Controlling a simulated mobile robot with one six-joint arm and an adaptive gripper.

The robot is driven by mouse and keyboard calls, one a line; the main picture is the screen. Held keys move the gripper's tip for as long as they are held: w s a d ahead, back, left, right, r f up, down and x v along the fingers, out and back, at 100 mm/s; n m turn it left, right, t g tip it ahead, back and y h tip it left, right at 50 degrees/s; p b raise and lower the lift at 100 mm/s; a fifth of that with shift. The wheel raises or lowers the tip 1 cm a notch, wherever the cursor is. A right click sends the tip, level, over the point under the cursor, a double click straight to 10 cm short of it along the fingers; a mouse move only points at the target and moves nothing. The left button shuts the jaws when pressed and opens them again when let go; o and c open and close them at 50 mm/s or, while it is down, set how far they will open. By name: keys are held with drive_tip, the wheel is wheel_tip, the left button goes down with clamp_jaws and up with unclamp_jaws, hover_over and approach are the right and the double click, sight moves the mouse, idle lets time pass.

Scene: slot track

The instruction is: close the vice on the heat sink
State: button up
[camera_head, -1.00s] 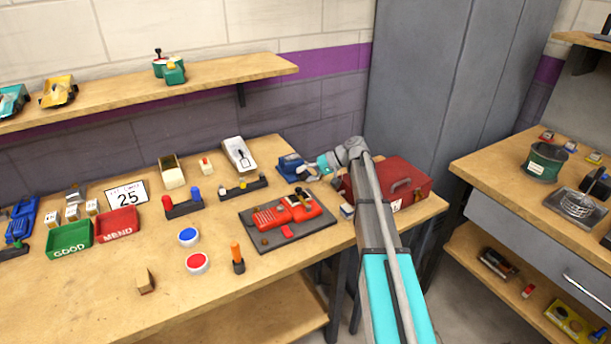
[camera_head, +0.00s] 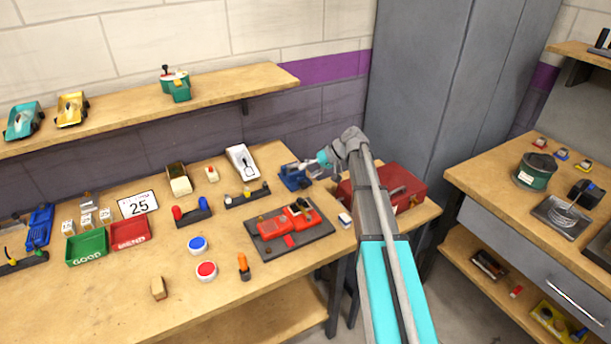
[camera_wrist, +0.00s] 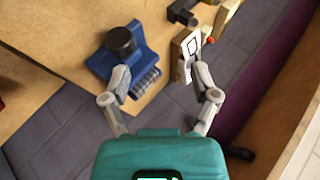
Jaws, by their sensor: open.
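The blue vice (camera_head: 293,178) stands at the back right of the workbench, left of the red toolbox. In the wrist view the vice (camera_wrist: 101,66) shows a dark round knob on top. A grey ribbed piece (camera_wrist: 146,83), which looks like the heat sink, is at its side; I cannot tell whether the jaws touch it. My gripper (camera_wrist: 161,78) is open, its fingers apart and nothing visible held. The left finger overlaps the vice in the picture; I cannot tell whether they touch. In the head view my gripper (camera_head: 320,160) is right beside the vice, partly hidden by my arm.
The red toolbox (camera_head: 405,186) is close by, behind my arm. A white device (camera_head: 242,162) and a rack (camera_head: 245,195) stand left of the vice. A dark mat (camera_head: 320,237) with red car parts lies in front. The front left of the bench is mostly clear.

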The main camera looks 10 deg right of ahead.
drive_tip(key=s+d+r+n+t+h+p, duration=0.1)
drive_tip(key=s+d+r+h+p, duration=0.2)
drive_tip(key=r+h+p, duration=0.3)
drive_tip(key=p, duration=0.3)
drive_tip(key=shift+s+d+r+n+p, duration=0.2)
drive_tip(key=shift+d+n+p, duration=0.1)
drive_tip(key=shift+d+p, duration=0.1)
drive_tip(key=shift+a+f, duration=0.1)
drive_tip(key=shift+f, duration=0.05)
drive_tip(key=b, duration=0.5)
approach(306, 182)
drive_tip(key=f, duration=0.2)
drive_tip(key=b+x, duration=0.2)
drive_tip(key=x, duration=0.1)
drive_tip(key=b+x, duration=0.2)
drive_tip(key=b, duration=0.1)
drive_tip(key=b+x, duration=0.2)
drive_tip(key=x, duration=0.1)
drive_tip(key=shift+w+a+f, duration=0.15)
drive_tip(key=shift+w+a, duration=0.05)
drive_tip(key=shift+a, duration=0.2)
clamp_jaws()
